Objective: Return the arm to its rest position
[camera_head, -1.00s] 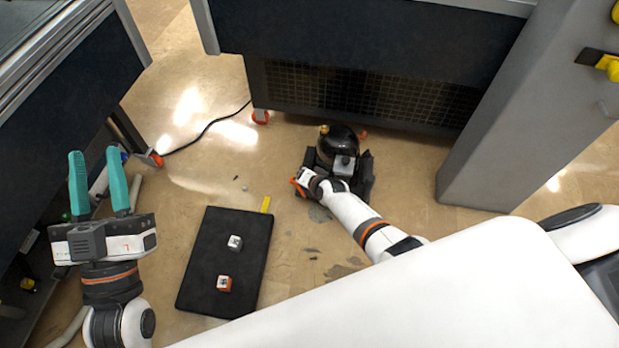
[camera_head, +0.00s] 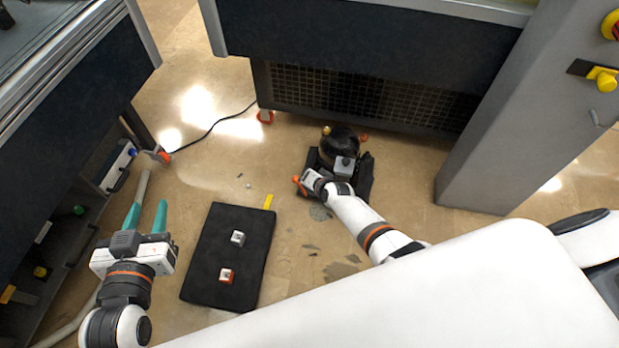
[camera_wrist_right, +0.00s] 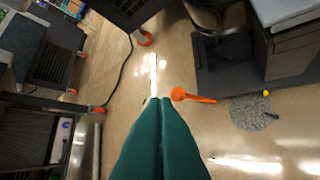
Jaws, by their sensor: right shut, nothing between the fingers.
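My left gripper (camera_head: 148,208) is at the left of the head view, with its two teal fingers apart and nothing between them. My right arm (camera_head: 362,220) reaches across to the black vacuum pump (camera_head: 338,142) on the floor. Its gripper body overlaps the pump's near side in the head view, and its fingers are hidden there. In the right wrist view my right gripper (camera_wrist_right: 158,100) has its teal fingers together and holds nothing. An orange handle-like part (camera_wrist_right: 192,96) lies just right of the fingertips; I cannot tell whether they touch.
A black mat (camera_head: 207,265) bears two small blocks, one grey-white (camera_head: 237,238) and one orange and white (camera_head: 226,276). A dark cabinet (camera_head: 350,50) stands behind the pump, and a grey column (camera_head: 505,120) stands right. A black cable (camera_head: 212,127) crosses the floor.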

